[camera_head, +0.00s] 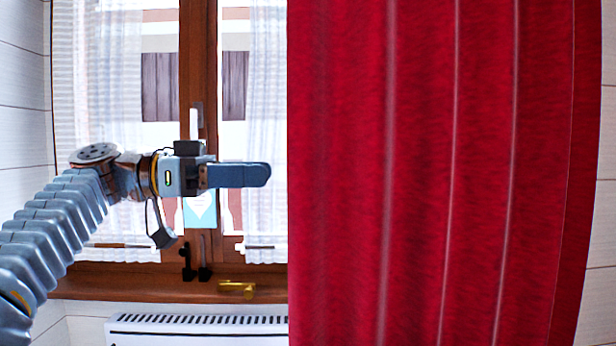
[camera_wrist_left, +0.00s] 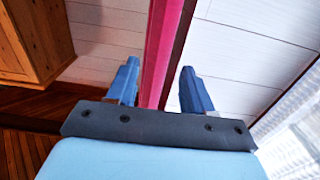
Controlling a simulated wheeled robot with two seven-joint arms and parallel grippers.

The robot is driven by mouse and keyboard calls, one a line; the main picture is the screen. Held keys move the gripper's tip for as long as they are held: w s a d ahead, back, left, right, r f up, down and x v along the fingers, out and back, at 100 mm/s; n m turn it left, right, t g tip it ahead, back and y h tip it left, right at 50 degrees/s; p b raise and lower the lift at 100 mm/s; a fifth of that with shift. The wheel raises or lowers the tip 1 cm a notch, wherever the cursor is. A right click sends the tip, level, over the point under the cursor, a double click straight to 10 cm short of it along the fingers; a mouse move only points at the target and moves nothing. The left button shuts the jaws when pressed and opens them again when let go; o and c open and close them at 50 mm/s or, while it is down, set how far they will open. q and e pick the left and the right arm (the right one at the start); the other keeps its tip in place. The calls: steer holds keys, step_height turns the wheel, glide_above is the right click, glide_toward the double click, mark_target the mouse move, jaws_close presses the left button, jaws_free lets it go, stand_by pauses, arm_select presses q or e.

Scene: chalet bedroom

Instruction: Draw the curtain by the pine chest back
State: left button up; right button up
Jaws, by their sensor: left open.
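The red curtain (camera_head: 440,170) hangs in folds over the right half of the head view and covers the window's right part. Its left edge hangs just right of my left gripper (camera_head: 262,175). My left gripper points right, with its fingers open. In the left wrist view the curtain's edge (camera_wrist_left: 162,45) shows as a narrow pink-red strip between the two open fingers. I cannot tell how deep it lies between them; the fingers are not closed on it. A wooden chest (camera_wrist_left: 35,40), likely the pine chest, shows at the upper left there. My right gripper is not in view.
Behind my left arm is a brown-framed window (camera_head: 197,60) with sheer white curtains (camera_head: 100,80). A brass-coloured handle (camera_head: 237,289) sits at the sill, above a white radiator (camera_head: 200,330). White plank wall (camera_wrist_left: 240,40) shows beside the curtain in the wrist view.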

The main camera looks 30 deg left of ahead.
mark_target(306, 174)
arm_select(q)
steer(key=x, duration=0.8)
steer(key=shift+a, duration=0.1)
jaws_close()
